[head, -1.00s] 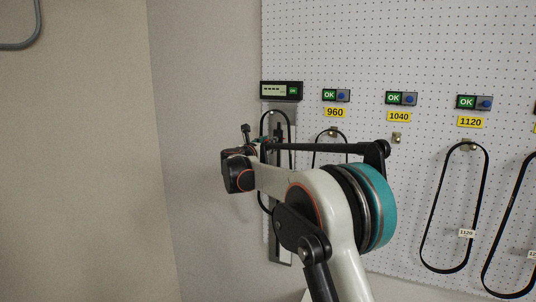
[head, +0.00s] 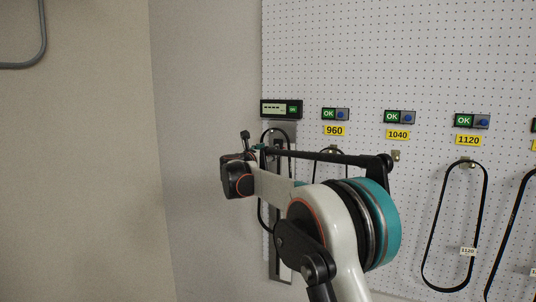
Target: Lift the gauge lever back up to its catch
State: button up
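A black belt (head: 271,131) loops around the rail's upper part. My arm covers the middle of the rail, and I cannot make out the gauge lever or its catch. The dark wrist end of my gripper (head: 238,180) is in front of and left of the rail, below the display box. Its fingers are hidden or too small to tell, so whether they hold anything is unclear.
To the right on the pegboard (head: 430,60) are OK boxes over yellow labels 960 (head: 334,131), 1040 (head: 397,135) and 1120 (head: 468,140). A belt (head: 486,200) hangs under 1120; the 1040 hook (head: 396,156) is bare. A plain wall (head: 75,180) stands at left.

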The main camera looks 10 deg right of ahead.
jog(key=shift+f, duration=0.1)
jog(key=v, duration=1.2)
